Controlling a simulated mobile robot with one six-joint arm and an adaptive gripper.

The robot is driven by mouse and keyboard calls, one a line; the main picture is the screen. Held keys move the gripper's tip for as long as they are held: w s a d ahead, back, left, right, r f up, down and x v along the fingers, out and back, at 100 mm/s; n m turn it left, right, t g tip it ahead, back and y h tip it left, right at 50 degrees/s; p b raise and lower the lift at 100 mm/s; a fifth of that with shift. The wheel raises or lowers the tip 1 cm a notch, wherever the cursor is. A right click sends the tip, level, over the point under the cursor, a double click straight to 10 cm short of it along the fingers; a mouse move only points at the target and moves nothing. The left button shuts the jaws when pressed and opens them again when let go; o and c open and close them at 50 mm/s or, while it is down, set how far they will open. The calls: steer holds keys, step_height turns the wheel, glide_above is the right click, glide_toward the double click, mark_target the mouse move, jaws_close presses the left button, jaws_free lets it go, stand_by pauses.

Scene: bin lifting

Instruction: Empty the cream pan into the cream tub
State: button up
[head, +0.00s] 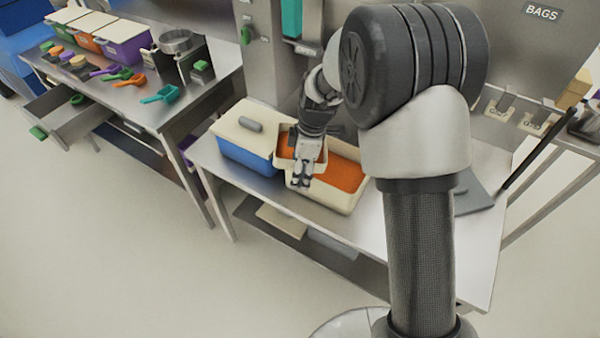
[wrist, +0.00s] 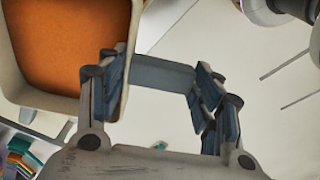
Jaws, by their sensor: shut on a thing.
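The cream pan (head: 281,161) holds orange material and sits over the left end of the cream tub in the head view. It looks roughly level. The cream tub (head: 333,203) stands on the steel table and also has orange material in it; its left part is hidden by the pan and my gripper. My gripper (head: 302,180) is at the pan's near side, shut on it. In the wrist view, the pan (wrist: 42,98) is at upper left, and a blue-grey bar spans between the fingers of my gripper (wrist: 160,88). Whether the pan touches the tub cannot be told.
A blue bin with a cream lid (head: 247,155) stands close to the tub's left. A dark grey flat item (head: 474,197) lies at the table's right. Another table (head: 130,95) at left carries scoops and coloured bins, with an open drawer (head: 70,118).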

steer(key=shift+d+r+y+b, duration=0.2)
steer(key=shift+r+y+b, duration=0.4)
steer(key=shift+y+b, duration=0.8)
steer(key=y+b, duration=0.1)
steer(key=d+r+y+b, duration=0.1)
steer(key=y+b, duration=0.1)
steer(key=d+t+y+b, duration=0.1)
steer(key=y+b, duration=0.1)
steer(key=shift+s+d+r, duration=0.1)
steer(key=shift+r, duration=0.25)
steer(key=shift+y, duration=0.3)
steer(key=shift+d+b, duration=0.1)
steer(key=shift+b, duration=0.35)
steer(key=shift+s+d+t+y, duration=0.15)
steer(key=shift+d+y, duration=0.45)
steer(key=shift+y, duration=0.4)
steer(key=shift+d+t+y, duration=0.15)
steer(key=shift+d+y, duration=0.4)
steer(key=shift+y, duration=0.45)
